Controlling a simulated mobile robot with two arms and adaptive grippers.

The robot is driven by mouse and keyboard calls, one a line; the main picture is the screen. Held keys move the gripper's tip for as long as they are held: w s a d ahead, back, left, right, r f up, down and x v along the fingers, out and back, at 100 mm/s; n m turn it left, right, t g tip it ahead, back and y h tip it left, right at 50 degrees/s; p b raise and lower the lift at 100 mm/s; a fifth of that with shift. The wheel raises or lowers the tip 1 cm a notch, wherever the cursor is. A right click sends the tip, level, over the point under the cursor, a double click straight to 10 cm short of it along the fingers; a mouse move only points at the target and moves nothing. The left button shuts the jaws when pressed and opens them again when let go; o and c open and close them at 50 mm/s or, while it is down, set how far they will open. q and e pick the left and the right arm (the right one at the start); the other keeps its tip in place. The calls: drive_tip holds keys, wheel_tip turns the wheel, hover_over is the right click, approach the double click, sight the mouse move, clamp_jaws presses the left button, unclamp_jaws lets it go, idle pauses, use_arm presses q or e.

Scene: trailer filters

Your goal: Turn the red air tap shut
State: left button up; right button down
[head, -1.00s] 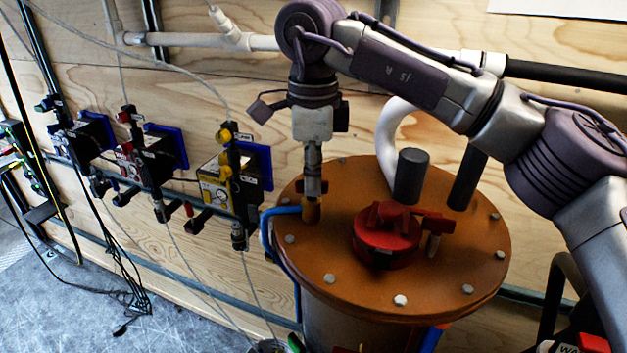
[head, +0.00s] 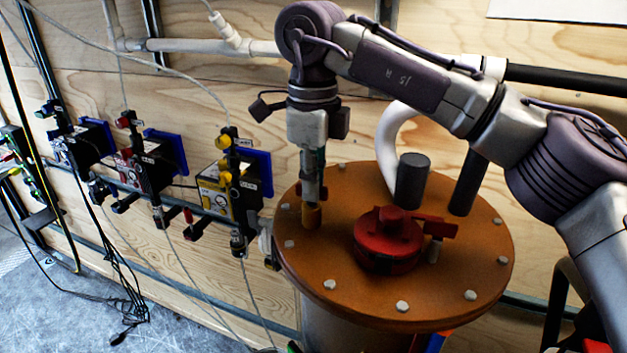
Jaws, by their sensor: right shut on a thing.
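A round red fitting (head: 388,240) with a raised grip and a short red arm to its right sits on the orange-brown lid (head: 345,290) of a drum. My right gripper (head: 312,203) points down over the lid's left part, left of the red fitting and apart from it. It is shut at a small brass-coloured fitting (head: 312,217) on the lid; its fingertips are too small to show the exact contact. A small red handle (head: 189,216) also shows low on the wall units. Which red part is the air tap is unclear. My left gripper is out of view.
A dark grey cylinder (head: 412,180) and a white curved pipe (head: 387,150) rise at the lid's back. Wall units with a yellow-fronted box (head: 215,190) and thin hoses stand at the left. The grey floor (head: 190,320) is partly clear.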

drive_tip(key=c, duration=1.2)
unclamp_jaws()
wheel_tip(320, 180, up, 12)
